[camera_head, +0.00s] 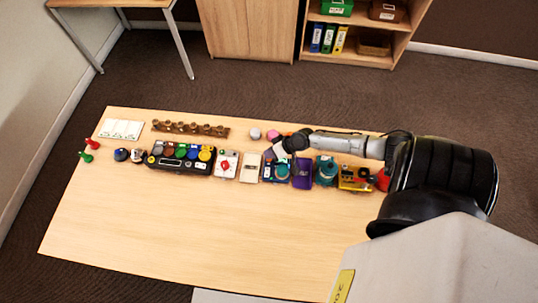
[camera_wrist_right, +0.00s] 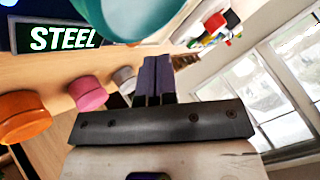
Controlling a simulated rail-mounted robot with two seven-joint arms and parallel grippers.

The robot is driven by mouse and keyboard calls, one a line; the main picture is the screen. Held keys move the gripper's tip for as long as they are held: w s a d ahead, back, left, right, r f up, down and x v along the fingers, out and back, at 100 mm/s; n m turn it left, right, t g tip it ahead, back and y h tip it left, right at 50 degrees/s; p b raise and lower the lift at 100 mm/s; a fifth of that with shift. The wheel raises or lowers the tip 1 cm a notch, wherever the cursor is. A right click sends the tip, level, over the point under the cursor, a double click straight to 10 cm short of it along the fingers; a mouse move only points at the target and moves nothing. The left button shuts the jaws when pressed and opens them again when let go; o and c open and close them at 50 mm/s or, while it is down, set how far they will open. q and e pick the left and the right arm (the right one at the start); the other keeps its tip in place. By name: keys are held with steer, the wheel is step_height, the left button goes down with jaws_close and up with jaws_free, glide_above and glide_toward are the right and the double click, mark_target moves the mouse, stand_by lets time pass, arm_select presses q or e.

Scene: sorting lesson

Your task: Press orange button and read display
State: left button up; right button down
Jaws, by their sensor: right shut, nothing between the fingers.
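The orange button (camera_wrist_right: 22,117) is a round cap at the left of the right wrist view, with a pink button (camera_wrist_right: 87,92) beside it. A dark display (camera_wrist_right: 65,37) above them reads "STEEL" in white letters. My right gripper (camera_wrist_right: 153,78) is shut and empty, apart from the orange button in that view. In the head view my right gripper (camera_head: 279,150) is over the row of devices, near the pink button (camera_head: 273,135). No display text is readable in the head view. My left gripper is not in view.
A black box with coloured buttons (camera_head: 180,158), a white device with a red part (camera_head: 226,164) and a purple object (camera_head: 302,174) stand in the row. A wooden rack (camera_head: 190,129) is behind. The front of the table (camera_head: 200,230) is clear.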

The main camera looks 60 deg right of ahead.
steer(key=shift+r, duration=0.1)
steer(key=shift+r+p, duration=0.55)
steer(key=shift+p, duration=0.05)
step_height(320, 180, up, 4)
steer(key=p, duration=0.3)
steer(key=shift+f, duration=0.15)
stand_by(0.6)
